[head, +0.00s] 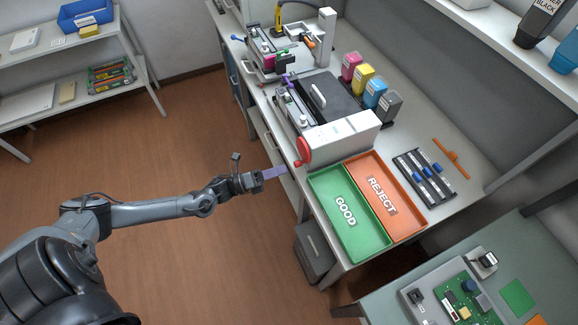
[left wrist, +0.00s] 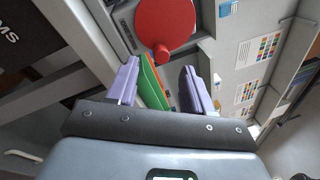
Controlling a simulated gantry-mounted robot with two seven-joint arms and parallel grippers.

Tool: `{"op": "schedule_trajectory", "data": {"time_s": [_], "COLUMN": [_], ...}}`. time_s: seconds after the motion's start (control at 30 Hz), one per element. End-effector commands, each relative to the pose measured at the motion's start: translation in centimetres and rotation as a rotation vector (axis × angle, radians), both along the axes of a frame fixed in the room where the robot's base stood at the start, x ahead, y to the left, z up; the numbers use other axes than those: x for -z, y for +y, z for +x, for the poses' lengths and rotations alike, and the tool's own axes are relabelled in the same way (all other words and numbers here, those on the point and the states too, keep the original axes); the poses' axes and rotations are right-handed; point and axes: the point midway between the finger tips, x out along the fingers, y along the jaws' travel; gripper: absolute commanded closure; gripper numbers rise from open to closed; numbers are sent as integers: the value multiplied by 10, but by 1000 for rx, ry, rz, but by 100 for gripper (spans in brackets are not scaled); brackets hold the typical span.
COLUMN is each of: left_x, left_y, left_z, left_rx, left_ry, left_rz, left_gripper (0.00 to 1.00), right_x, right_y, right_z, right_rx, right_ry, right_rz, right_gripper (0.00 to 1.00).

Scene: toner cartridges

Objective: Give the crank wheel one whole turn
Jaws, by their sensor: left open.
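The red crank wheel (head: 304,149) is on the end of the white machine (head: 345,140) on the bench, with a small red knob (head: 298,163) at its lower edge. In the left wrist view the wheel (left wrist: 163,25) is at the top, with its knob (left wrist: 161,54) pointing down toward the gap between the fingers. My left gripper (head: 284,171) is just left of the wheel, off the bench's front edge. In the left wrist view its purple fingers (left wrist: 163,82) are apart with nothing between them; the knob appears beyond the fingertips. My right gripper is not in view.
A green GOOD tray (head: 338,233) and an orange REJECT tray (head: 403,233) lie beside the machine. Several colour toner bottles (head: 363,82) stand behind it. A dark bin (head: 313,255) is below the bench. Open floor (head: 190,250) surrounds my left arm.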

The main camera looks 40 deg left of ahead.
Motion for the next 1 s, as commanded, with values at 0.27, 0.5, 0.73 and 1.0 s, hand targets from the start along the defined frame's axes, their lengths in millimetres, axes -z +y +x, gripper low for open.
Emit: {"op": "schedule_trajectory", "data": {"time_s": [0.27,0.5,0.73,1.0], "left_x": [7,8,8,8], "left_y": [23,30,30,31], "left_z": [-36,-48,-49,-48], "left_rx": [0,0,0,10], "left_ry": [1,-1,-1,41], "left_rz": [0,0,0,-66], "left_gripper": [49,49,49,49], "right_x": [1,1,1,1], "right_y": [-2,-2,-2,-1], "right_z": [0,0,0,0], "right_rx": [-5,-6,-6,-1], "right_ry": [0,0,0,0], "right_rz": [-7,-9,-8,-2], "right_gripper": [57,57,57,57]}}
